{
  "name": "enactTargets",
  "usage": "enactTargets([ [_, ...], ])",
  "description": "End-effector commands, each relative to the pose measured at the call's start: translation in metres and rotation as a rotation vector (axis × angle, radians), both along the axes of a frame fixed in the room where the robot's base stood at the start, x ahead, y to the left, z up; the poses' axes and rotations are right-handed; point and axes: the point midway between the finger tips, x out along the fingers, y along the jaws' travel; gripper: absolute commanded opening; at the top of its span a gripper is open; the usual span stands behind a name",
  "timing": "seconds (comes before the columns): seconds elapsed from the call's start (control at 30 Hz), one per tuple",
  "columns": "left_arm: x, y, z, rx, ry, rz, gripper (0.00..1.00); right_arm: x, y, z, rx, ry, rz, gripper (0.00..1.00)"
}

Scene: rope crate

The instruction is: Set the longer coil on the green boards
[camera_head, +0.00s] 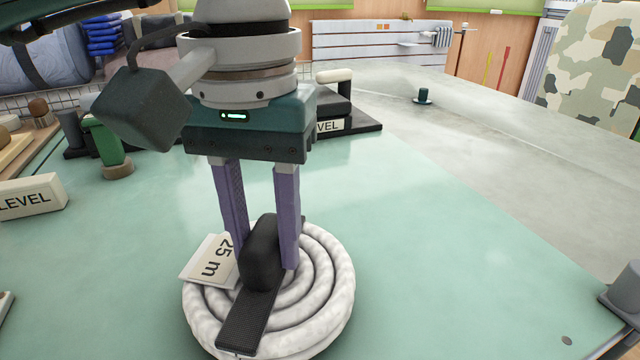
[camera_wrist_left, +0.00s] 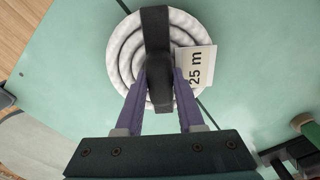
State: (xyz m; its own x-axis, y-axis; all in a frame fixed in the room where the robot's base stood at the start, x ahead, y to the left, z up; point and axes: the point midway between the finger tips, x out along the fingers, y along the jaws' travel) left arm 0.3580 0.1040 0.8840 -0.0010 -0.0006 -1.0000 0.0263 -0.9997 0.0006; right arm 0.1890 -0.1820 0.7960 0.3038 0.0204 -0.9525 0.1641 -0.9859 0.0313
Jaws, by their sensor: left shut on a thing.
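A white rope coil (camera_head: 338,290) with a "25 m" tag (camera_head: 208,262) shows at the lower middle of the head view. It also shows at the top of the left wrist view (camera_wrist_left: 121,60). A black strap with a raised black grip (camera_head: 261,250) crosses it. My left gripper (camera_head: 264,268) points down, its two purple fingers shut on the black grip. The coil is flat and over the green surface (camera_head: 440,240); I cannot tell whether it touches. No second coil is clear. My right gripper is not in view.
A "LEVEL" block (camera_head: 30,198) stands at the left, near a green-and-brown object (camera_head: 106,148). A dark stand (camera_head: 345,115) with another label is behind my gripper. A grey post (camera_head: 625,290) is at the right edge. The green surface right of the coil is clear.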

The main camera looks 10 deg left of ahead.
Motion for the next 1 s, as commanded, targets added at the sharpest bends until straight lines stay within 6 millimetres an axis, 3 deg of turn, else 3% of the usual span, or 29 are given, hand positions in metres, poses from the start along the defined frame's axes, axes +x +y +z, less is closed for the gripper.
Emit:
enactTargets([
  [1.0,0.0005,-0.0001,-0.0081,0.000,-0.002,0.000,0.00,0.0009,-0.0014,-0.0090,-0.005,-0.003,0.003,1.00],
])
